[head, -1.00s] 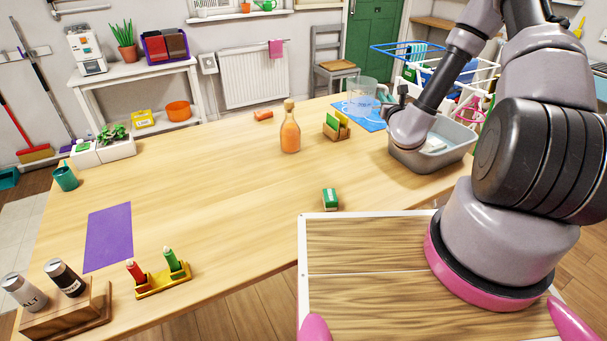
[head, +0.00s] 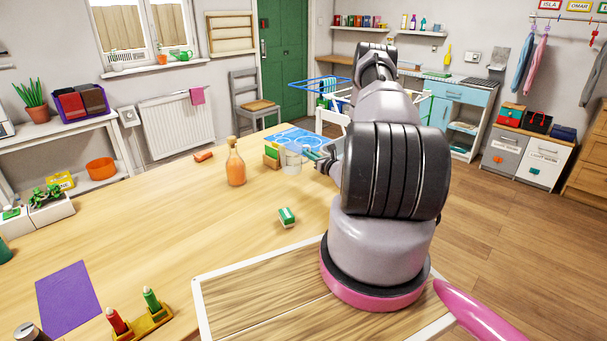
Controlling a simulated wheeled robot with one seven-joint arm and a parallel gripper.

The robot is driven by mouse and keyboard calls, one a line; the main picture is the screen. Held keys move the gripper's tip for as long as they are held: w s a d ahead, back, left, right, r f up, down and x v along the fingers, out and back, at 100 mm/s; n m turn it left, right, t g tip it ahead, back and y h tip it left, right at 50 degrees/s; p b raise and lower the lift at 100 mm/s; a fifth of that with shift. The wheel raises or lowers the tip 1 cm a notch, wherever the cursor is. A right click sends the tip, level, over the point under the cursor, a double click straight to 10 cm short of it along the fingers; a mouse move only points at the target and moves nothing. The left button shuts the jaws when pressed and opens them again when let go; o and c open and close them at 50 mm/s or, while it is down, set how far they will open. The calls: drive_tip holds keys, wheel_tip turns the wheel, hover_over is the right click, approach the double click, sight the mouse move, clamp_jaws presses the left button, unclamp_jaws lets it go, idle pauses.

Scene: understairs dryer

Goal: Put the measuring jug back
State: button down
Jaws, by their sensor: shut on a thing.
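The clear measuring jug (head: 291,161) shows beyond the orange bottle, at the near edge of the blue mat (head: 283,137) in the picture. The mat has pale outlines on it. My gripper (head: 309,154) is at the jug's right side, shut on it, seemingly at its handle. My arm covers part of the gripper, and the fingertips are small. I cannot tell whether the jug's base touches the table or is just above it.
A holder with a green and yellow thing (head: 271,156) is close left of the jug. The orange bottle (head: 236,165) and a green-and-white block (head: 287,217) stand nearer. A drying rack (head: 330,100) is behind. The table's middle left is clear.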

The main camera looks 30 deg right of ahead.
drive_tip(key=shift+d+f, duration=0.15)
drive_tip(key=shift+f, duration=2.85)
drive_tip(key=shift+f, duration=0.15)
drive_tip(key=c, duration=0.9)
unclamp_jaws()
